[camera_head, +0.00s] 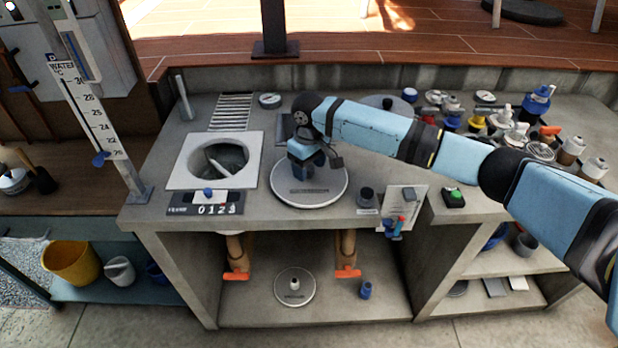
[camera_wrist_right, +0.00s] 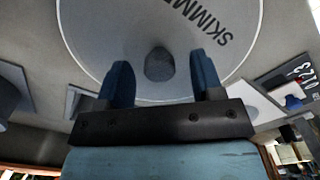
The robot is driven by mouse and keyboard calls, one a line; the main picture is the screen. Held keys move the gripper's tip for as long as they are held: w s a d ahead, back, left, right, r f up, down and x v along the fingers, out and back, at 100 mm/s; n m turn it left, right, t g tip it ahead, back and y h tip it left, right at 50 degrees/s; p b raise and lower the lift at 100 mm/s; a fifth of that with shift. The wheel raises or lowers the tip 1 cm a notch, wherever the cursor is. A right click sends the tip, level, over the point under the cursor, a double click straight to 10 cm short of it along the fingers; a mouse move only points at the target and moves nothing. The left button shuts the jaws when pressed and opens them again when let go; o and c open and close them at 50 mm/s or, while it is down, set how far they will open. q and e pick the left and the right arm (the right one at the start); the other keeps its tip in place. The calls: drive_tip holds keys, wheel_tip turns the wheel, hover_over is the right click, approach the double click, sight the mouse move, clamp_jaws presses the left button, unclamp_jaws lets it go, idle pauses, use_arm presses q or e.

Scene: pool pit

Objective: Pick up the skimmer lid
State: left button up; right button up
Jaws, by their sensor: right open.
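The skimmer lid (camera_head: 325,190) is a pale grey disc lying flat on the concrete counter, just right of the square skimmer opening. In the right wrist view the lid (camera_wrist_right: 100,30) fills the top, with dark lettering starting "SKIMM" and a round grey knob (camera_wrist_right: 158,66). My right gripper (camera_head: 307,166) is over the lid, pointing down. In the wrist view its blue fingers are open, one on each side of the knob with gaps between. Contact with the lid cannot be told. My left gripper is in neither view.
The square frame with the round opening (camera_head: 176,178) is left of the lid, with a number plate (camera_head: 208,209) in front. A small dark cup (camera_head: 366,197) and a card stand (camera_head: 402,206) are close right. Bottles and fittings crowd the back right. Another disc (camera_head: 294,301) lies below.

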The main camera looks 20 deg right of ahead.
sight(309, 168)
drive_tip(key=shift+f, duration=0.8)
drive_tip(key=shift+r, duration=0.1)
drive_tip(key=c, duration=1.1)
drive_tip(key=shift+r, duration=0.1)
wheel_tip(309, 168, up, 20)
drive_tip(key=shift+f+p, duration=0.1)
drive_tip(key=shift+p, duration=0.2)
